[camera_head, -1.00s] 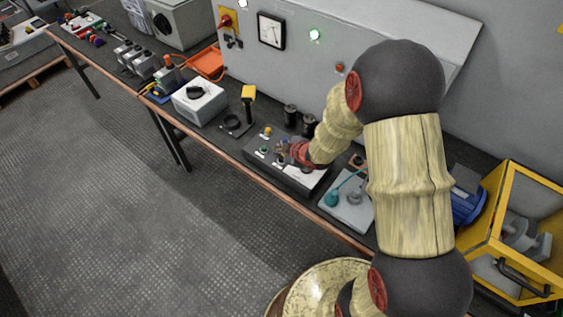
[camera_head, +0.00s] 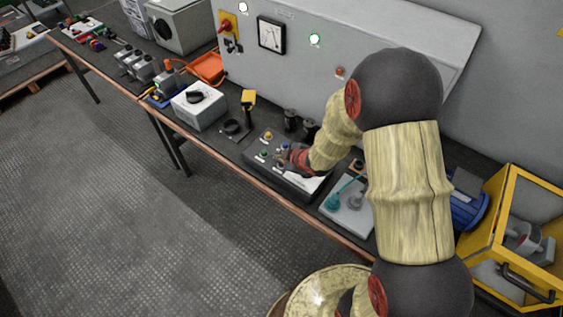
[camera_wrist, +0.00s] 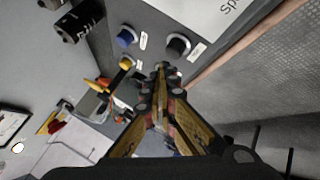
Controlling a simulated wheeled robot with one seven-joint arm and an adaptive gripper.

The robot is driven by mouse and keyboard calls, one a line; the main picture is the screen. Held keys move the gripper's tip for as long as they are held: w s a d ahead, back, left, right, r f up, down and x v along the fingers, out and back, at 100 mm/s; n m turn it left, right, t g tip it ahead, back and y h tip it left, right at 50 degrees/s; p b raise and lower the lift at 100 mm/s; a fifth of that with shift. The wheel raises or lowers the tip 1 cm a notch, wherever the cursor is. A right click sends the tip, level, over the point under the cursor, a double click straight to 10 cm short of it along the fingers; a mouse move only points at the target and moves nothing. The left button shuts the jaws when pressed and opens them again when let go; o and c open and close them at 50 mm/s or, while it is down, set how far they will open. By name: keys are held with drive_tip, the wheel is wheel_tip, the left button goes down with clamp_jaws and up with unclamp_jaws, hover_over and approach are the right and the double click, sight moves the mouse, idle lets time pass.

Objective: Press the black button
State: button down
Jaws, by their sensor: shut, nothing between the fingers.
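The black button (camera_wrist: 178,46) is a round dark cap beside a white label on the grey control box; it shows in the wrist view, just ahead and right of my fingertips. I cannot make it out in the head view, where my gripper (camera_head: 290,156) covers part of the box (camera_head: 257,165). My gripper also shows in the wrist view (camera_wrist: 161,72), shut and empty, pointing at the panel close to the button. I cannot tell whether it touches anything. A blue button (camera_wrist: 127,36) and a yellow button (camera_wrist: 126,63) sit left of the black one.
Two black cylinders (camera_head: 291,120) stand behind the box. A white box with a black knob (camera_head: 199,106) and a yellow-topped post (camera_head: 248,99) are to the left. A grey plate with a teal part (camera_head: 345,206) lies to the right. A yellow-framed case (camera_head: 500,240) is at far right.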

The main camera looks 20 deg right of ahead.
sight(280, 163)
drive_tip(key=shift+f, duration=0.1)
idle(0.5)
drive_tip(key=shift+f+b, duration=1.15)
drive_tip(key=shift+f, duration=0.15)
idle(1.1)
drive_tip(key=shift+r, duration=0.1)
drive_tip(key=shift+r+p, duration=1.15)
drive_tip(key=shift+r, duration=0.15)
drive_tip(key=shift+r, duration=0.1)
wheel_tip(280, 163, up, 5)
drive_tip(key=p, duration=0.4)
idle(0.5)
